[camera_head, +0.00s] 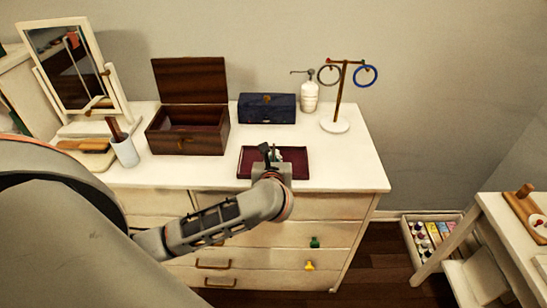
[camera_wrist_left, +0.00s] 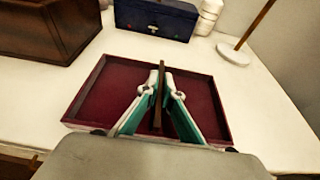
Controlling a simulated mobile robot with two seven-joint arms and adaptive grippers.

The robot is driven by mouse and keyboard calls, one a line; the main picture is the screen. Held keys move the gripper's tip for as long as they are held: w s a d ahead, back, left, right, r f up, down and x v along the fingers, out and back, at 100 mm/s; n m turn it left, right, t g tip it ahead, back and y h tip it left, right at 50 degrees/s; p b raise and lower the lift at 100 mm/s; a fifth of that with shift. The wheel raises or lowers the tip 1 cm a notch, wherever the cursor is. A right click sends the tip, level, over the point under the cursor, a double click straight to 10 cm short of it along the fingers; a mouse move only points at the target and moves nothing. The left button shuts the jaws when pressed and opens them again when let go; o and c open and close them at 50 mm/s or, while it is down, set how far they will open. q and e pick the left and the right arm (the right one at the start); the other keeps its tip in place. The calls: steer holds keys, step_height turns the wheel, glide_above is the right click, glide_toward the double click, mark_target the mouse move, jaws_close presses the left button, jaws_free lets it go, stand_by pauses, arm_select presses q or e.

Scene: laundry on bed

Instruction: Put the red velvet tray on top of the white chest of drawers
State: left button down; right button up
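The red velvet tray (camera_head: 296,163) is a shallow dark red tray with a brown rim, at the front edge of the white chest of drawers (camera_head: 345,172), over its top. Whether it rests flat there or hangs just above, I cannot tell. In the left wrist view the tray (camera_wrist_left: 100,95) fills the middle, with a thin upright brown strip at its centre. My left gripper (camera_head: 268,153) is over the tray. In the wrist view its fingertips (camera_wrist_left: 163,82) close in on both sides of that strip. Part of the tray is hidden behind the gripper. My right gripper is out of view.
Behind the tray stand an open wooden box (camera_head: 187,133), a blue box (camera_head: 266,108), a white bottle (camera_head: 309,95) and a ring stand (camera_head: 338,125). A cup (camera_head: 125,152) and mirror (camera_head: 70,65) are left. The top's right front is clear. A side table (camera_head: 500,225) stands right.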

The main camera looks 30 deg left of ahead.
arm_select(q)
steer(key=shift+f, duration=0.1)
steer(key=c, duration=2.6)
jaws_free()
steer(key=shift+f, duration=0.1)
steer(key=shift+c, duration=0.2)
steer(key=o, duration=0.4)
